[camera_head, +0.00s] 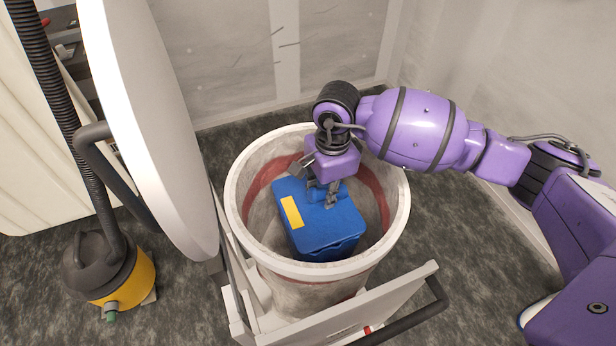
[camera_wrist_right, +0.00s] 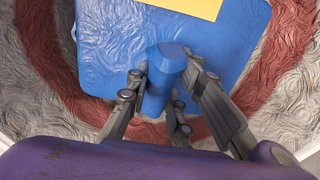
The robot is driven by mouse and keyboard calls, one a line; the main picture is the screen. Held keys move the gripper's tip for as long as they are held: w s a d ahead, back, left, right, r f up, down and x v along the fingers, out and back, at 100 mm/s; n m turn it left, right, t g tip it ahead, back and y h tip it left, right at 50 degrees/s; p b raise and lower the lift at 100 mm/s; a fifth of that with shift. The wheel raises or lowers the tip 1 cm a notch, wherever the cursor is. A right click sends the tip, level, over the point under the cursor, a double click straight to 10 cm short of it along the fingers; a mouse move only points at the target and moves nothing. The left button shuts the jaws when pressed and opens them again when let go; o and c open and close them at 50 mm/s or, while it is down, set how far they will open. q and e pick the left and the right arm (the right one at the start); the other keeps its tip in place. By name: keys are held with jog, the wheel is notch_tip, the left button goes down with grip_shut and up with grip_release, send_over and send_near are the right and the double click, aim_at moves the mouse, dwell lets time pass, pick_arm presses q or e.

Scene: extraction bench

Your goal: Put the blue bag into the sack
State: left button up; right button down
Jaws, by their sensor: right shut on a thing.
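The blue bag (camera_head: 318,228) has a yellow label and is inside the upper part of the sack (camera_head: 242,200), a round whitish container with a red band. In the right wrist view the blue bag (camera_wrist_right: 110,45) lies beyond the fingers, with the sack's red band (camera_wrist_right: 265,75) around it. My right gripper (camera_head: 326,195) reaches down over the rim and is shut on the bag's blue knob-like handle (camera_wrist_right: 165,75). How far the bag is from the sack's bottom is hidden. My left gripper is not in view.
A large white round panel (camera_head: 150,110) stands left of the sack. A yellow and black vacuum (camera_head: 120,272) with a hose sits on the floor at left. A white cart panel with a dark handle (camera_head: 410,318) is in front. Walls stand behind.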

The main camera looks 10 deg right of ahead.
jog(key=shift+f, duration=0.1)
jog(key=c, duration=1.5)
grip_release()
jog(key=shift+c, duration=0.2)
notch_tip(320, 180, up, 12)
jog(key=shift+d, duration=0.1)
